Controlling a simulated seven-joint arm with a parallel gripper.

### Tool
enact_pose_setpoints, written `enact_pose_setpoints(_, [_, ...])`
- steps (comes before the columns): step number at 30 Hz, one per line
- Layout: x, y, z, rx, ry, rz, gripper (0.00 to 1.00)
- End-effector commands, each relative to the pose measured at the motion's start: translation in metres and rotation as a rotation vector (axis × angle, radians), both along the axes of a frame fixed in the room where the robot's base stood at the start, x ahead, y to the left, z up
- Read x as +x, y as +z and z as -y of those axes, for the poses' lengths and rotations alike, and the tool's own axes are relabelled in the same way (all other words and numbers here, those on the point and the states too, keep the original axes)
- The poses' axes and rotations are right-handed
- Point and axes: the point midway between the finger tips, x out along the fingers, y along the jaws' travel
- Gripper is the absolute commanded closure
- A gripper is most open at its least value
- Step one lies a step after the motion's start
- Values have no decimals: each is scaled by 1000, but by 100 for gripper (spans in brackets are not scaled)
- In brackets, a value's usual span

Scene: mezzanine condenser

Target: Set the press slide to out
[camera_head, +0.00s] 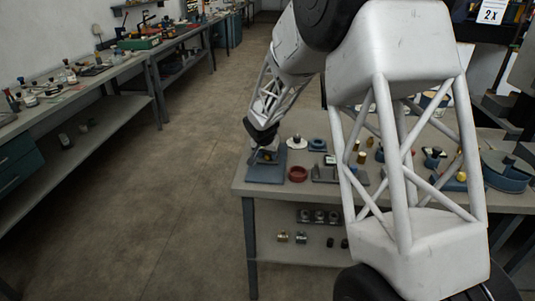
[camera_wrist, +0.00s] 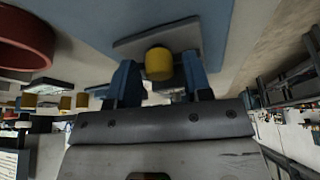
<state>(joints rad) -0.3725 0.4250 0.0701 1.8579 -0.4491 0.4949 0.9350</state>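The press (camera_head: 265,175) has a blue base plate at the near left corner of the right workbench. Its base also fills the top of the wrist view (camera_wrist: 92,22). A grey slide plate (camera_wrist: 190,36) with a yellow cylindrical knob (camera_wrist: 158,63) lies over the blue base in the wrist view. My gripper (camera_wrist: 159,68) has its two blue fingers apart, one on each side of the knob, with a narrow gap showing at each side. In the head view my gripper (camera_head: 262,146) is over the press and hides part of it. The slide's setting cannot be told.
A red ring (camera_head: 297,174) lies just right of the press and shows at the upper left of the wrist view (camera_wrist: 24,40). A blue ring (camera_head: 318,145) and several small parts stand farther along the bench. Open floor lies left of the bench.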

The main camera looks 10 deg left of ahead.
Motion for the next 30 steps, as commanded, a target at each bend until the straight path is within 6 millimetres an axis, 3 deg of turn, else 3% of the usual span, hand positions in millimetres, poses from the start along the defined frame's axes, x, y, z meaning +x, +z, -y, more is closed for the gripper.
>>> enact_pose_setpoints(1, [0, 0, 0, 0, 0, 0, 63])
enact_pose_setpoints(9, [0, 0, 0, 0, 0, 0, 100])
enact_pose_setpoints(19, [-7, 0, 0, 0, 0, -1, 100])
enact_pose_setpoints(30, [-42, 0, -1, 0, 1, -1, 100])
